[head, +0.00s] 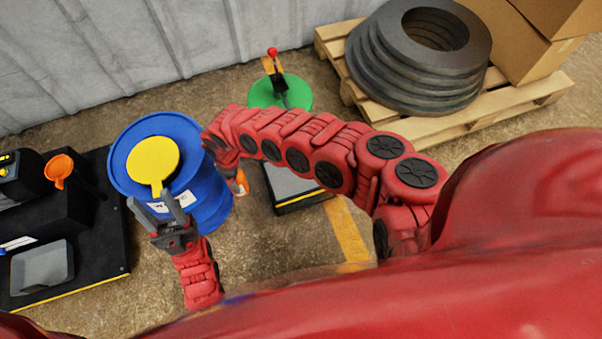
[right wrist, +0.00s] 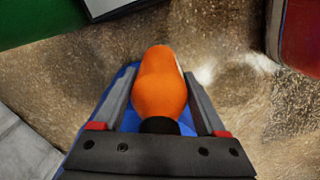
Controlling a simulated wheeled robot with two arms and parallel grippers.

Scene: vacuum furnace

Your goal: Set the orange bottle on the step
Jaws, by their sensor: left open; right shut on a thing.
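The orange bottle (head: 240,184) shows partly beside the blue drum, below the bend of my right arm. In the right wrist view the bottle (right wrist: 160,88) lies between the two grey fingers of my right gripper (right wrist: 158,98), which is shut on it. The bottle's dark neck points toward the gripper body. The step (head: 292,184), low with a grey top and black edge, stands right of the bottle, partly hidden by my right arm. My left gripper (head: 170,207) is open and empty in front of the blue drum.
The blue drum (head: 213,200) has a yellow round piece (head: 153,160) on top. A green drum (head: 280,92) stands behind the step. A black platform (head: 100,245) with a grey tray and orange funnel (head: 59,168) is left. A pallet (head: 500,100) bears grey rings.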

